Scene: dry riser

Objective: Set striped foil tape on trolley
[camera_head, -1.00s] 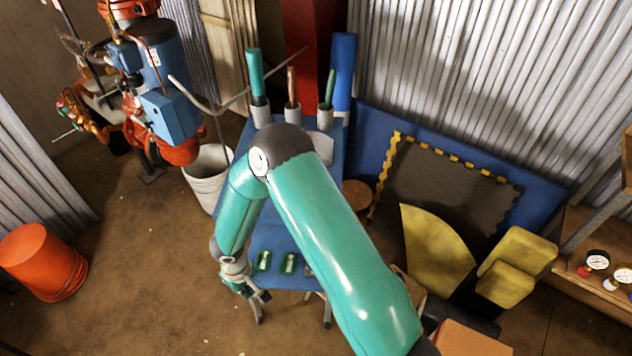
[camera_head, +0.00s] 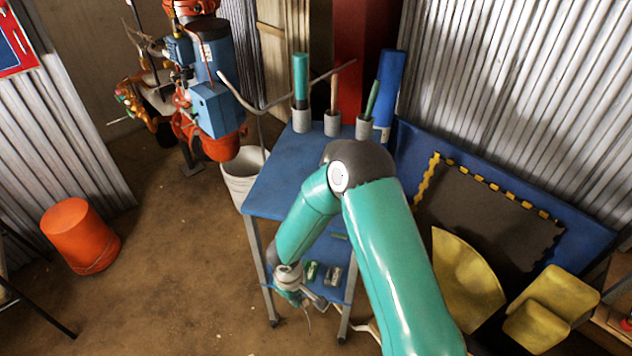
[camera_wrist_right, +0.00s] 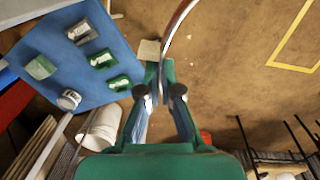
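The blue trolley (camera_head: 275,191) has a top deck and a lower shelf. My right gripper (camera_head: 293,297) is low at the trolley's left front side, near small green boxes (camera_head: 312,270) on the lower shelf. In the right wrist view, a thin curved silver band with a brownish edge, seemingly the foil tape roll (camera_wrist_right: 180,24), stands edge-on between the fingers of my right gripper (camera_wrist_right: 162,92). The fingers appear closed on it. Stripes cannot be made out. A blue trolley surface (camera_wrist_right: 48,55) lies to the left, apart from the roll. My left gripper is out of view.
Three grey cups with upright rods, including a teal one (camera_head: 300,75), stand at the trolley's back. A white bucket (camera_head: 240,180) stands beside the trolley. An orange bucket (camera_head: 78,237) is on the left floor. Yellow pieces (camera_head: 540,305) lie at right.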

